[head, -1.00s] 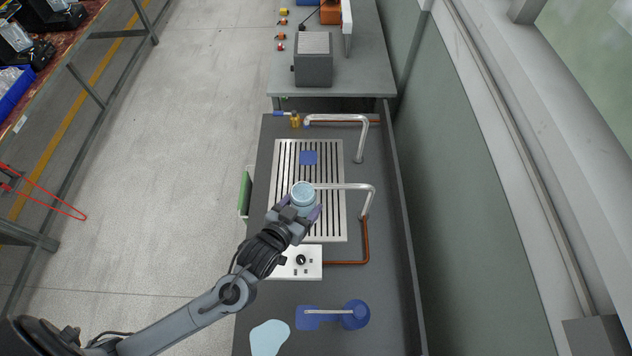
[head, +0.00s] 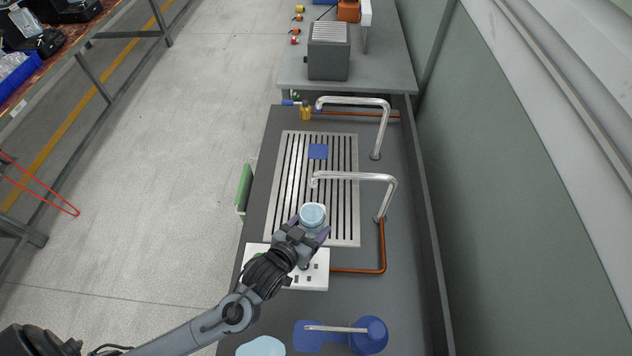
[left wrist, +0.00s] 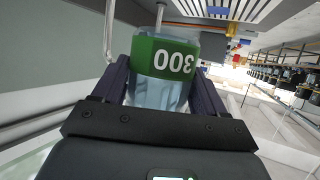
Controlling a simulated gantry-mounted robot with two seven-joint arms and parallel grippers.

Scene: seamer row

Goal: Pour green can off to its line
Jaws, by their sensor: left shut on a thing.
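The green can shows in the left wrist view (left wrist: 163,70) as a pale blue, clear vessel with a green band marked 300. My left gripper (head: 310,228) is shut on it, one finger on each side. In the head view the can (head: 312,214) shows its round pale top, over the front part of the slotted metal drain grate (head: 290,200). The near bent spout (head: 350,177) ends just behind the can. The liquid level against a line cannot be told. My right gripper is not in view.
A white control box (head: 318,272) is beside my left gripper. A far spout (head: 355,100), a blue square (head: 318,151) on the grate and a blue item with a rod (head: 368,335) lie around. A grey box (head: 328,55) stands on the back table.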

